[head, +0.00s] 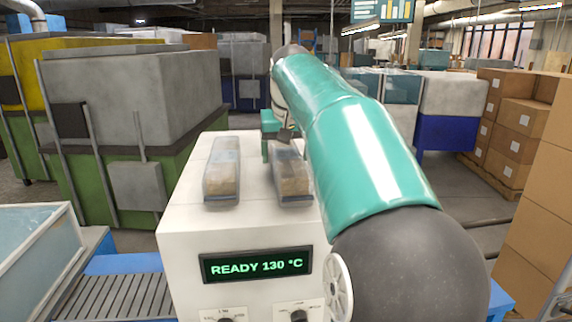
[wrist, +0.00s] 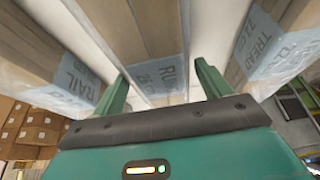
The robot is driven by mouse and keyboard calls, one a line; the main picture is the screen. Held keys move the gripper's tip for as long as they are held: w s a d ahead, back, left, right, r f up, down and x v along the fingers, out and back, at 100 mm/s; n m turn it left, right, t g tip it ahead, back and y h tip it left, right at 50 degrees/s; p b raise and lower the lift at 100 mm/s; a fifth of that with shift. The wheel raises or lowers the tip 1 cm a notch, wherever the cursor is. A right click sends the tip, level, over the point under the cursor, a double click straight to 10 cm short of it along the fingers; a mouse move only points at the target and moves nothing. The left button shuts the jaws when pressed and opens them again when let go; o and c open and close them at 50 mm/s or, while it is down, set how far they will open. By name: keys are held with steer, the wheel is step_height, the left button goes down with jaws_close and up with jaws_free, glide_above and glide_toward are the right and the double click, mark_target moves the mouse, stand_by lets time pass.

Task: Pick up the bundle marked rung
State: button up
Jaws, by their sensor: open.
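In the wrist view three clear-wrapped wood bundles with pale blue labels show. The middle one, the rung bundle (wrist: 158,72), has a label that reads "RU" before it is cut off. My gripper (wrist: 160,70) is open, with one finger on each side of this bundle's labelled end. I cannot tell whether the fingers touch it. In the head view my gripper (head: 273,128) is at the far end of a wrapped bundle (head: 292,178) on a white machine (head: 180,222); that bundle's label is not visible there. My arm hides part of the machine top.
In the wrist view the rail bundle (wrist: 78,82) lies left and the tread bundle (wrist: 275,55) right, with narrow gaps beside the fingers. The head view shows another bundle (head: 222,170) to the left. The machine display (head: 256,266) reads "READY 130 °C".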

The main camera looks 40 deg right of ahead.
steer(key=shift+x, duration=1.4)
steer(key=shift+w, duration=0.1)
steer(key=c, duration=1.4)
steer(key=shift+r, duration=0.1)
steer(key=shift+r, duration=0.15)
steer(key=shift+r, duration=0.2)
steer(key=r, duration=0.3)
steer(key=shift+s+a+r, duration=0.1)
steer(key=shift+s, duration=0.1)
steer(key=s+a+r, duration=0.2)
steer(key=r, duration=0.1)
steer(key=s+a+r, duration=0.1)
steer(key=r, duration=0.1)
steer(key=shift+s+a+r, duration=0.1)
steer(key=shift+s, duration=0.05)
steer(key=s+a+r, duration=0.1)
steer(key=s+a, duration=0.1)
steer(key=s+a+r, duration=0.1)
steer(key=s+a, duration=0.1)
steer(key=s+a+r, duration=0.2)
steer(key=shift+s, duration=0.3)
